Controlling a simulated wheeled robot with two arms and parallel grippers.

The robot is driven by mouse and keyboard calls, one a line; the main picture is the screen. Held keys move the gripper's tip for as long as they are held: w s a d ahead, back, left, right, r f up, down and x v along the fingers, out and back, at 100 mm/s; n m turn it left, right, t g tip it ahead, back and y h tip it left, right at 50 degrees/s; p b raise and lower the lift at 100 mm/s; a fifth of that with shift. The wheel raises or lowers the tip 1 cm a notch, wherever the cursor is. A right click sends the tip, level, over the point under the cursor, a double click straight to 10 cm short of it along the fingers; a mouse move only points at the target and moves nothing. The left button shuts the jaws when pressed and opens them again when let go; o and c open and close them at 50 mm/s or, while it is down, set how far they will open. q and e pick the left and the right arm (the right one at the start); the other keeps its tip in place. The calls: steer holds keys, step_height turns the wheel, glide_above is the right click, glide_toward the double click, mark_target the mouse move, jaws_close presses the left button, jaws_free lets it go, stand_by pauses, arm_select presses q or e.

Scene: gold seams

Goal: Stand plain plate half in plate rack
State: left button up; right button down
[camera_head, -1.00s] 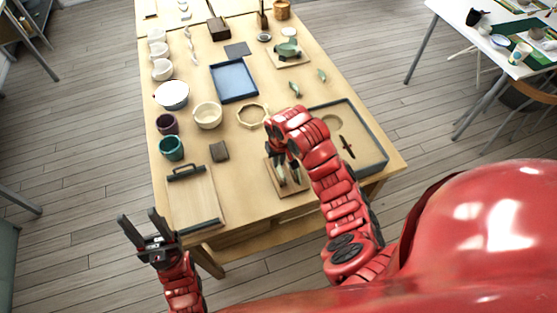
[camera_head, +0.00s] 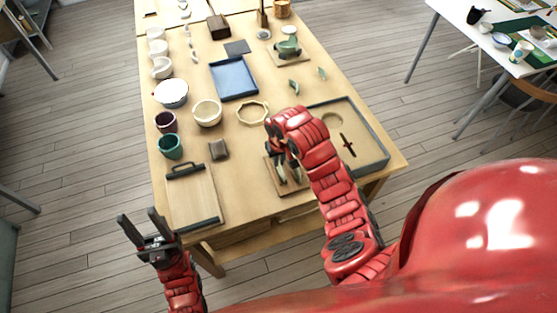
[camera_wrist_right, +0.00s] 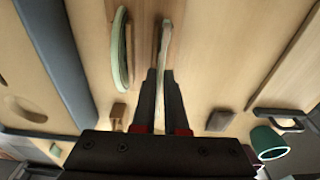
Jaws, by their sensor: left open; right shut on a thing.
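My right gripper (camera_wrist_right: 160,100) is shut on a thin pale plate half (camera_wrist_right: 164,45), seen edge-on and upright in the right wrist view. Another upright plate half (camera_wrist_right: 120,55), with a pale green edge, stands just left of it, apart from it. The wooden plate rack (camera_head: 296,189) lies at the table's near edge in the head view, under my right gripper. Whether the held half touches the rack's base is hidden. My left gripper (camera_head: 146,226) is open and empty, off the table's near left corner.
A clipboard-like wooden board (camera_head: 192,198) lies left of the rack. A grey-rimmed tray (camera_head: 375,135) is close on the right. Cups and bowls, including a teal cup (camera_head: 170,147), line the left side. A blue tray (camera_head: 233,80) lies farther back.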

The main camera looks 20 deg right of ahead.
steer(key=shift+f+b, duration=0.6)
steer(key=shift+f, duration=0.2)
stand_by(1.0)
steer(key=shift+c, duration=1.9)
jaws_free()
steer(key=shift+r, duration=0.15)
steer(key=shift+r+p, duration=1)
steer(key=shift+r, duration=1)
steer(key=shift+r+p, duration=0.95)
steer(key=shift+p, duration=0.1)
steer(key=shift+f, duration=0.1)
